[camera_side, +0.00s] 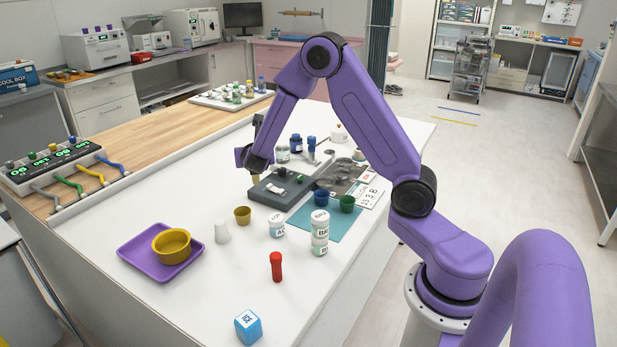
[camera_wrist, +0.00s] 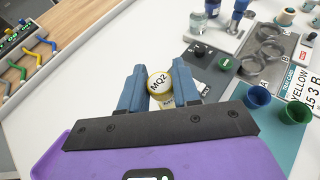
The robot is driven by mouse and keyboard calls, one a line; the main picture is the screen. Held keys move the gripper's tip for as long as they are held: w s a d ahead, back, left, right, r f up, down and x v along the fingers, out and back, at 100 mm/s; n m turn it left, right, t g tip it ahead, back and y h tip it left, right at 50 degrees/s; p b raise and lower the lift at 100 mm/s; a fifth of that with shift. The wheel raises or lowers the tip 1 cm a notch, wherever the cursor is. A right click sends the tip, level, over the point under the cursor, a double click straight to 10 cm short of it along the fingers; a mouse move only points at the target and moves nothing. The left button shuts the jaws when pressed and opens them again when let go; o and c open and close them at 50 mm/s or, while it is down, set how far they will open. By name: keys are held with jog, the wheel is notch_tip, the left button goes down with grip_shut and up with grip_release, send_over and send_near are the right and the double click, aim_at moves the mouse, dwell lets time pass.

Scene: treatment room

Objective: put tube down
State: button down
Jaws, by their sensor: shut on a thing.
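The tube's round end, marked "MQZ" with a yellowish rim (camera_wrist: 159,82), shows between my blue fingers in the wrist view. My gripper (camera_wrist: 159,90) is shut on it. In the side view my gripper (camera_side: 257,165) is over the left end of a dark grey device with knobs (camera_side: 277,188), and a small yellowish part of the tube (camera_side: 255,180) shows below it. Whether the tube's lower end touches anything is hidden. A grey plate with ring-shaped holders (camera_wrist: 268,50) lies to the right of the device in the wrist view.
A teal mat (camera_side: 330,226) holds a blue cup (camera_side: 321,197) and a green cup (camera_side: 347,204). The white table left of my gripper is clear.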

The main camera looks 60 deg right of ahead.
jog(key=s+d+m+g+h, duration=0.2)
jog(key=s+d+m+g, duration=0.5)
jog(key=s, duration=0.3)
jog(key=s+d+m+g+h, duration=0.1)
jog(key=s+d+m+g, duration=0.45)
jog(key=s+d, duration=0.35)
jog(key=s+a+m+g+y, duration=0.1)
jog(key=s+m+g+y, duration=0.35)
jog(key=s, duration=0.75)
jog(key=shift+m+g+h, duration=0.3)
jog(key=shift+g+h, duration=0.35)
jog(key=shift+g, duration=0.25)
jog(key=shift+w+d+f, duration=1.45)
jog(key=shift+d+f, duration=0.3)
jog(key=shift+f, duration=0.3)
jog(key=shift+w+d+f, duration=1.45)
jog(key=shift+d+f, duration=0.3)
jog(key=shift+f, duration=0.35)
jog(key=shift+w+d+f, duration=1.45)
jog(key=shift+d+f, duration=0.3)
jog(key=shift+f, duration=0.3)
jog(key=shift+f, duration=0.15)
jog(key=c, duration=0.8)
grip_release()
